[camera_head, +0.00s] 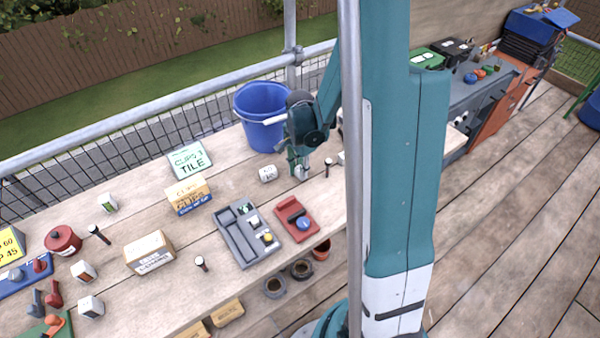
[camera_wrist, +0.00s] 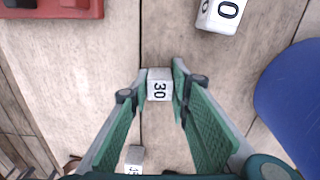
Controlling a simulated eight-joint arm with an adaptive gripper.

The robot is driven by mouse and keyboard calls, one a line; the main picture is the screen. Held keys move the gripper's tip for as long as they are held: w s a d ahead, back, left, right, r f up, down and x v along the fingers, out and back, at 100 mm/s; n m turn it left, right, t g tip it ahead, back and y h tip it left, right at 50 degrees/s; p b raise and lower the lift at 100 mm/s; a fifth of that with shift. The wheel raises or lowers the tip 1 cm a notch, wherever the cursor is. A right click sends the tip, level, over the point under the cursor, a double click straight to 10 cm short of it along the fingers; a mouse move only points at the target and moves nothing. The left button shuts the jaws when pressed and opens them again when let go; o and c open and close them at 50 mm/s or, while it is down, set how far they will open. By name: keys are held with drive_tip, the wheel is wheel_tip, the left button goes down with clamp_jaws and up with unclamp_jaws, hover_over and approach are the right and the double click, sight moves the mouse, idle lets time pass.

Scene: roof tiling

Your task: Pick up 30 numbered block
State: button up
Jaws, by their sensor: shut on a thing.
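The white block numbered 30 (camera_wrist: 159,88) sits between the fingertips of my gripper (camera_wrist: 159,80) in the wrist view, its number facing the camera. My gripper is shut on this block. In the head view my gripper (camera_head: 300,168) is low over the wooden bench, with the pale block (camera_head: 301,173) at its tips. I cannot tell whether the block touches the bench.
Another white numbered block (camera_head: 268,174) lies left of my gripper; it also shows in the wrist view (camera_wrist: 221,14). A blue bucket (camera_head: 258,108) stands behind. A red tray (camera_head: 296,217) and a grey tray (camera_head: 238,240) lie in front. A dark upright peg (camera_head: 328,166) stands close on the right.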

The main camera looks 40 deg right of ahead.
drive_tip(key=shift+r, duration=0.2)
drive_tip(key=shift+r+p, duration=0.75)
drive_tip(key=shift+r, duration=4.05)
drive_tip(key=shift+r, duration=0.15)
